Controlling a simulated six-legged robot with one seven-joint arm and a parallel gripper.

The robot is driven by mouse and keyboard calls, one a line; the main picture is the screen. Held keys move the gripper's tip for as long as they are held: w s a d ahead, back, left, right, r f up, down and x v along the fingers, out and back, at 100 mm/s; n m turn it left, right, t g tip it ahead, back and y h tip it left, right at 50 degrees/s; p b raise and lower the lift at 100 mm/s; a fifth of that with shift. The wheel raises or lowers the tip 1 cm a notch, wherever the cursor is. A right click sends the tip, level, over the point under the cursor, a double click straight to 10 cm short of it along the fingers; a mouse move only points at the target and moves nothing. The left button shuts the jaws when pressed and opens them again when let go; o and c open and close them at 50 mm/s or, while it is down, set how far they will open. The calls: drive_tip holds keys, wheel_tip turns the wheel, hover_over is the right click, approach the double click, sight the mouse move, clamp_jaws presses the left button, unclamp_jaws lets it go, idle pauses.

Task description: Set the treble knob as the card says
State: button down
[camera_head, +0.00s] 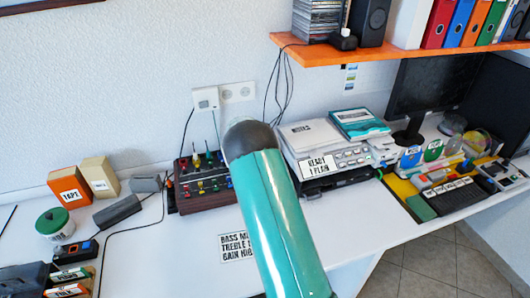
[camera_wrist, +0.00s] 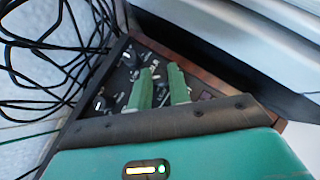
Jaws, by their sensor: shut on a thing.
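The dark control box (camera_head: 205,200) with wooden sides and rows of coloured knobs stands on the desk against the wall. My arm hides its right part in the head view. The card (camera_head: 234,247) lies in front of it; I read "BASS M", "TREBLE" and "GAIN HIG", with the line ends hidden by my arm. In the wrist view my gripper (camera_wrist: 163,90) has its two green fingers down at the box's panel (camera_wrist: 112,82), a small gap between them. It is shut on a knob there; which knob is too small and dark to tell.
Black cables (camera_wrist: 50,55) loop beside the box in the wrist view. A white device (camera_head: 318,150) labelled "READY 1 PLAIN" stands right of the box. Left are an orange box (camera_head: 70,188) and a green-lidded jar (camera_head: 54,225). An orange shelf (camera_head: 400,50) hangs above.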

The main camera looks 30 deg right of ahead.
drive_tip(key=m+g, duration=0.2)
drive_tip(key=m, duration=0.1)
drive_tip(key=m+g+h, duration=0.1)
drive_tip(key=shift+w+a+f, duration=0.1)
drive_tip(key=shift+w+a, duration=0.05)
drive_tip(key=shift+w, duration=0.1)
drive_tip(key=shift+w+m+g, duration=0.15)
drive_tip(key=shift+m+g, duration=1.55)
drive_tip(key=shift+m, duration=0.5)
